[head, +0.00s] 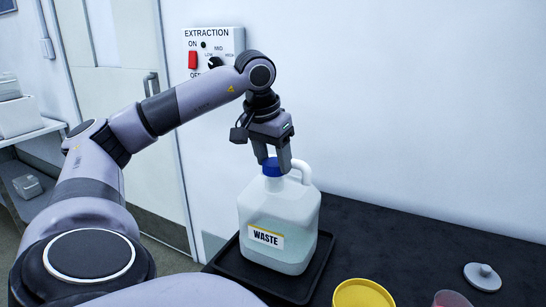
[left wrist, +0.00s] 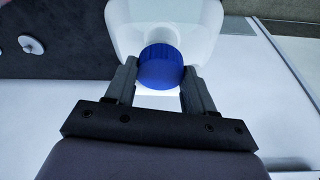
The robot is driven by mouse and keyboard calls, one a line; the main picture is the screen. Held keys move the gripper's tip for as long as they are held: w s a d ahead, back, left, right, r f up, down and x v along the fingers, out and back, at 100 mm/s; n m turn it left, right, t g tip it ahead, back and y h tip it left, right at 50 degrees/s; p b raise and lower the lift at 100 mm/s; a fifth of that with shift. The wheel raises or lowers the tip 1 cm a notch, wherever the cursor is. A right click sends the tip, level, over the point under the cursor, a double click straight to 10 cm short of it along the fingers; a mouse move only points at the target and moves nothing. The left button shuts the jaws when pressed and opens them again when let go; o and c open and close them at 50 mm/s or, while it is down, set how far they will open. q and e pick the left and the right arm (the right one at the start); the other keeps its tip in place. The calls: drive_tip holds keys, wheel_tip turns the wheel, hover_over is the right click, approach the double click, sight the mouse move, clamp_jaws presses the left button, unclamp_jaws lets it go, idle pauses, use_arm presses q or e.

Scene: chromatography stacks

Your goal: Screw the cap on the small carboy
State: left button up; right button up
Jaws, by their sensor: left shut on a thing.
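The small carboy (head: 283,215) is a white translucent jug with a side handle and a "WASTE" label, upright in the head view. Its blue cap (head: 271,168) sits at the neck at the top. My left gripper (head: 275,166) comes down from above and is shut on the blue cap, one finger on each side. In the left wrist view the cap (left wrist: 161,67) is between the fingertips, with the white carboy (left wrist: 125,15) behind it. The neck under the cap is hidden, so I cannot tell how the cap is seated. My right gripper is not in view.
The carboy stands in a black tray (head: 325,262) on a dark bench (head: 400,235) against the wall. A yellow round lid (head: 363,294), a grey-white knobbed disc (head: 482,276) and a partly visible pinkish container (head: 452,299) are to the right. An extraction switch panel (head: 215,48) is on the wall behind.

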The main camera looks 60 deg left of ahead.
use_arm(q)
drive_tip(key=shift+f, duration=0.15)
drive_tip(key=shift+f+b, duration=0.9)
drive_tip(key=shift+f, duration=0.05)
drive_tip(key=shift+f, duration=0.15)
drive_tip(key=shift+f+b, duration=0.5)
drive_tip(key=o, duration=1.1)
drive_tip(key=shift+r, duration=0.1)
drive_tip(key=c, duration=1.2)
drive_tip(key=o, duration=1.1)
